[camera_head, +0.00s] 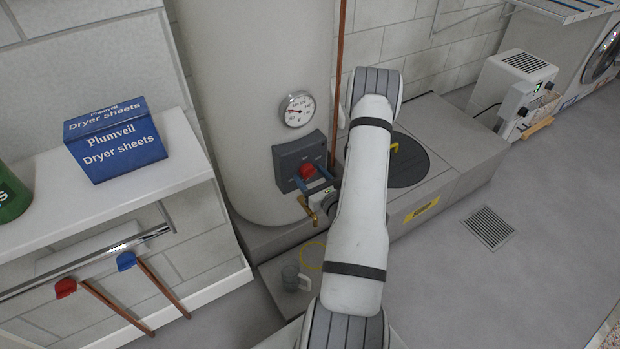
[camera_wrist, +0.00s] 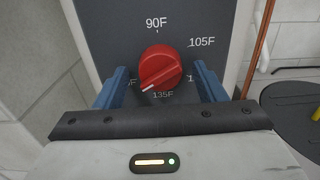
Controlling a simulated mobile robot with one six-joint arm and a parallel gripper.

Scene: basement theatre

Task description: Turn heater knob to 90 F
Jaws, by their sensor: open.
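The heater knob (camera_head: 307,170) is red and round, on the dark control box (camera_head: 287,160) low on the tank's front. In the wrist view the knob (camera_wrist: 161,66) has a white pointer mark aimed down-left, between the 135F label at the bottom and a partly hidden label at the left. The 90F label (camera_wrist: 156,23) is straight above the knob, and 105F (camera_wrist: 202,42) is at its upper right. My gripper (camera_wrist: 160,72) is open, with one blue finger at each side of the knob. Gaps show between fingers and knob.
The water heater tank (camera_head: 255,90) carries a round gauge (camera_head: 297,109). A copper pipe (camera_head: 339,70) runs beside it. A shelf (camera_head: 110,205) with a Dryer sheets box (camera_head: 115,140) stands left.

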